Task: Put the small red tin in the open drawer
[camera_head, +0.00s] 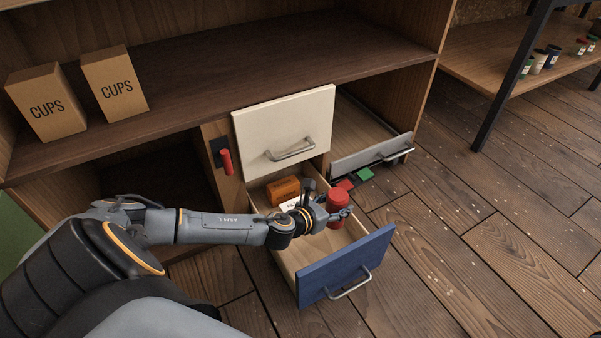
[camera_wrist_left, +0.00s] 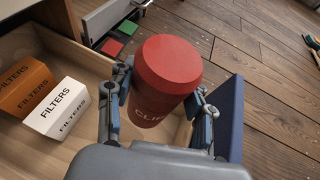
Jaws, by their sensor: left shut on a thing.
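The small red tin (camera_head: 337,201) is held in my left gripper (camera_head: 326,207), over the open drawer with the blue front (camera_head: 346,267). In the left wrist view the tin (camera_wrist_left: 167,78) stands between the two fingers of the gripper (camera_wrist_left: 155,112), its red lid toward the camera and part of its lettering hidden. The fingers touch its sides. The drawer's pale wooden floor (camera_wrist_left: 50,150) shows below and to the left of the tin. I cannot tell whether the tin touches the drawer floor. My right gripper is not in view.
An orange filters box (camera_head: 282,190) and a white filters box (camera_wrist_left: 57,108) lie in the drawer's back part. A closed cream drawer (camera_head: 285,130) sits above it. A grey-fronted drawer (camera_head: 372,152) stands open to the right. Two cups boxes (camera_head: 46,103) stand on the counter.

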